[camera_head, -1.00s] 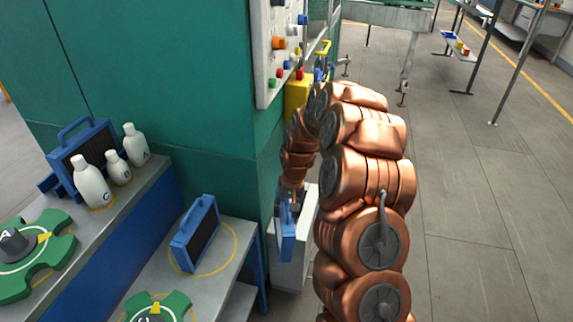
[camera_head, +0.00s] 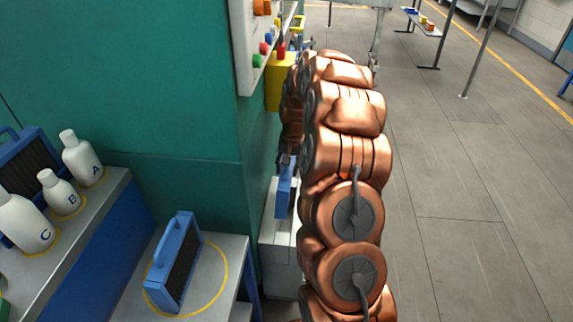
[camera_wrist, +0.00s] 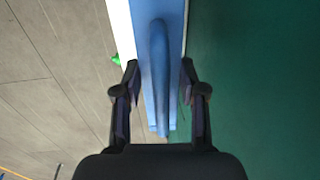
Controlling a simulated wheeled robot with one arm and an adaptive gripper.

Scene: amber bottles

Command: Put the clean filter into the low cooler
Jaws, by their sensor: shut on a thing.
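A blue-framed filter (camera_head: 284,195) hangs from my gripper, close to the right side of the green cabinet. In the wrist view its blue handle (camera_wrist: 158,70) lies between the two dark fingers of my gripper (camera_wrist: 160,67), which is shut on it. In the head view my arm partly hides the gripper. A white box-like unit (camera_head: 280,255), possibly the low cooler, stands low against the cabinet beside the filter. The filter overlaps its upper part in view; I cannot tell whether they touch. The unit's opening is not clear.
A second blue filter with a dark grille (camera_head: 178,265) stands in a yellow ring on the grey bench (camera_head: 222,285). White bottles (camera_head: 82,158) and another filter (camera_head: 30,165) are on the higher shelf. A control panel and yellow box (camera_head: 275,95) project from the cabinet (camera_head: 165,100). Floor at right is open.

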